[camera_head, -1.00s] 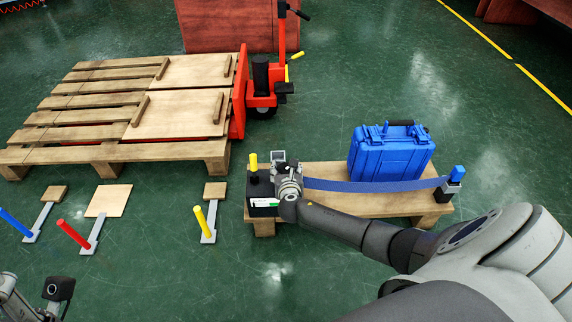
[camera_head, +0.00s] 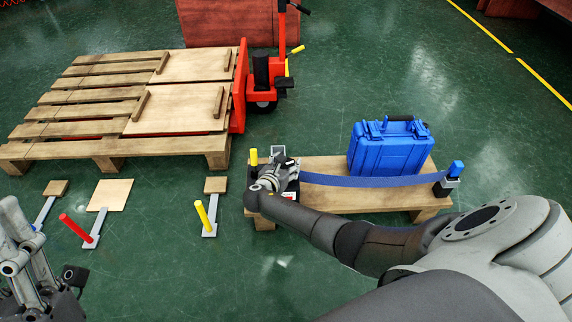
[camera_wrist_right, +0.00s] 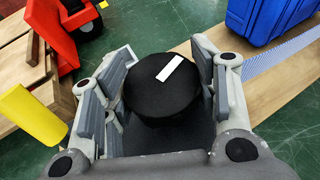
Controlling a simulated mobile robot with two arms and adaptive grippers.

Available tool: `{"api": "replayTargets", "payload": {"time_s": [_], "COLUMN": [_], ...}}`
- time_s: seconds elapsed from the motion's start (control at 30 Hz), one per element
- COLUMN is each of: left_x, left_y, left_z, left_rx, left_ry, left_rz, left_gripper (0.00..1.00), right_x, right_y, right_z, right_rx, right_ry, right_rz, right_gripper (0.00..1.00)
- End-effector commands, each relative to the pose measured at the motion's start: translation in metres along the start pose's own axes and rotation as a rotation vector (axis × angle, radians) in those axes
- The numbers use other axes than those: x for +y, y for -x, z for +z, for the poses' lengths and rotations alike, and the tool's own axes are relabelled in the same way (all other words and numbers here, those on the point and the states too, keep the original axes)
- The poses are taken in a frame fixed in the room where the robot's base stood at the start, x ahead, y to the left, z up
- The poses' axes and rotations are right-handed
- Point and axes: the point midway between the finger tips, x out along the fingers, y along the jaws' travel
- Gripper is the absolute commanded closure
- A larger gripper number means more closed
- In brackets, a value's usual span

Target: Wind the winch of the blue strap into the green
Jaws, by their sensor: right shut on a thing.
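The winch (camera_head: 252,180) is a black box with a yellow peg (camera_head: 253,157) at the left end of a low wooden bench (camera_head: 330,201). Its round black knob (camera_wrist_right: 160,88) has a white mark pointing to the upper right in the wrist view. My right gripper (camera_head: 276,173) is shut on this knob, with fingers on both sides (camera_wrist_right: 166,92). The blue strap (camera_head: 370,181) runs from the winch to a blue-topped post (camera_head: 455,170), in front of the blue case. My wrist covers most of the winch's gauge, so its reading is unclear. My left gripper (camera_head: 20,235) is at lower left; its jaw state is unclear.
The blue case (camera_head: 390,153) stands on the bench. Red (camera_head: 75,228) and yellow (camera_head: 202,212) handled levers stand on the floor at left. A wooden pallet (camera_head: 75,125) and a red pallet truck (camera_head: 262,80) are behind. The floor between levers and bench is clear.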

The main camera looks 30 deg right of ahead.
Motion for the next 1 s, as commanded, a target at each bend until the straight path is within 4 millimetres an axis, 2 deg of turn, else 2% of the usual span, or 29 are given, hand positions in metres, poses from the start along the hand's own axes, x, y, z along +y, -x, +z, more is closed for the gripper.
{"api": "replayTargets", "payload": {"time_s": [0.3, 0.33, 0.47, 0.5, 0.83, 1.0], "left_x": [0.000, 0.000, 0.000, 0.000, 0.000, 0.000], "left_y": [0.000, 0.000, 0.000, 0.000, 0.000, 0.000], "left_z": [0.000, 0.000, 0.000, 0.000, 0.001, 0.001], "left_rx": [0.001, 0.001, 0.001, 0.001, -0.002, -0.001], "left_ry": [0.000, 0.000, 0.000, 0.001, 0.002, 0.001], "left_rz": [0.000, 0.000, 0.000, 0.000, 0.000, 0.000], "left_gripper": [0.60, 0.60, 0.60, 0.60, 0.60, 0.60], "right_x": [0.000, 0.000, 0.000, 0.000, 0.000, 0.001], "right_y": [-0.001, -0.001, -0.001, -0.001, 0.001, 0.011], "right_z": [0.001, 0.001, 0.001, 0.001, 0.000, 0.000], "right_rx": [-0.001, -0.001, -0.001, -0.001, 0.000, -0.001], "right_ry": [-0.001, -0.001, -0.001, -0.001, 0.000, -0.001], "right_rz": [0.000, 0.000, 0.000, 0.000, 0.001, 0.003], "right_gripper": [0.69, 0.42, 0.25, 0.23, 0.23, 0.23]}}
